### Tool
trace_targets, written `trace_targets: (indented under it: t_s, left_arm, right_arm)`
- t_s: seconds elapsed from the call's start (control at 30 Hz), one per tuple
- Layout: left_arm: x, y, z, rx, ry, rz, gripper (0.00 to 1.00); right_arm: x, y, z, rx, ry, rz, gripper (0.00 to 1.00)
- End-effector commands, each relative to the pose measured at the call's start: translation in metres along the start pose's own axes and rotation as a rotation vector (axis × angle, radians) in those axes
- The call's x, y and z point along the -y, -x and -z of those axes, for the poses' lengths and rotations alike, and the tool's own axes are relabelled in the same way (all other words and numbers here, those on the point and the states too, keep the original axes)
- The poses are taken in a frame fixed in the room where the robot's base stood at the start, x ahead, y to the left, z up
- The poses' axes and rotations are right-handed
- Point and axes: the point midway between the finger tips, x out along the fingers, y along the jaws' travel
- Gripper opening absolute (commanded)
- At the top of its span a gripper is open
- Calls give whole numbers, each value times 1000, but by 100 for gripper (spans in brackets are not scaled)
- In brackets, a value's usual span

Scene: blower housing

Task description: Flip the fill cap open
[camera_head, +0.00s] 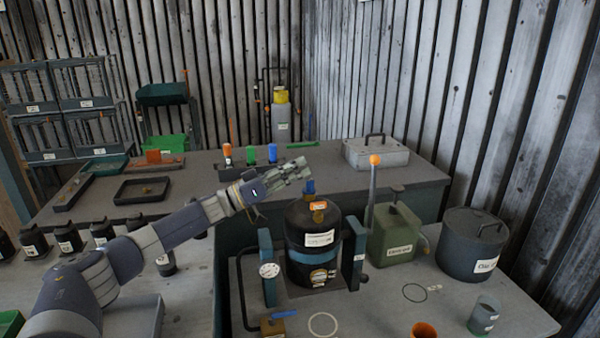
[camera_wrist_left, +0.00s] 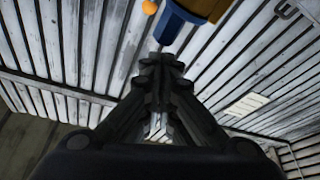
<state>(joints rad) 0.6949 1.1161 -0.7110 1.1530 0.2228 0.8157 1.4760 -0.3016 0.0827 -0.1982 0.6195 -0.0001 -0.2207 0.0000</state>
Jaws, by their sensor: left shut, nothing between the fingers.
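The black blower housing (camera_head: 313,262) stands upright on the right table between two blue-grey posts, with a blue band and a white label. On its top are an orange part (camera_head: 318,206) and a small blue part (camera_head: 310,187), which looks like the fill cap; whether it is open I cannot tell. My left gripper (camera_head: 303,168) is shut and empty, just above and left of the blue part. In the left wrist view my left gripper (camera_wrist_left: 160,75) has its fingers together, with a blue part (camera_wrist_left: 178,28) and a brass-coloured piece beyond the tips. My right gripper is not in view.
A tall lever with an orange knob (camera_head: 375,160) and a green can (camera_head: 394,235) stand right of the housing. A dark lidded pot (camera_head: 472,240) is farther right. A pressure gauge (camera_head: 269,270) sits at the left post. An orange cup (camera_head: 423,331) is at the front.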

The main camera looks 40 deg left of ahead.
Motion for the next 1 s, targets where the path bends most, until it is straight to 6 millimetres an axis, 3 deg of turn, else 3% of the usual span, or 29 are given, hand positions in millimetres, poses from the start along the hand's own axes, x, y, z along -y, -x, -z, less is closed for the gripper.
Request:
trace_targets:
  t_s: [0.23, 0.7, 1.0]
  left_arm:
    - [-4, -3, 11, -2, -1, -1, 0]
    - [-35, -28, 82, -2, -4, -2, 0]
    - [-39, -31, 90, 0, -2, -1, 0]
  right_arm:
    - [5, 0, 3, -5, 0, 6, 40]
    - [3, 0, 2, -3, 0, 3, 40]
    - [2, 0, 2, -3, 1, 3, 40]
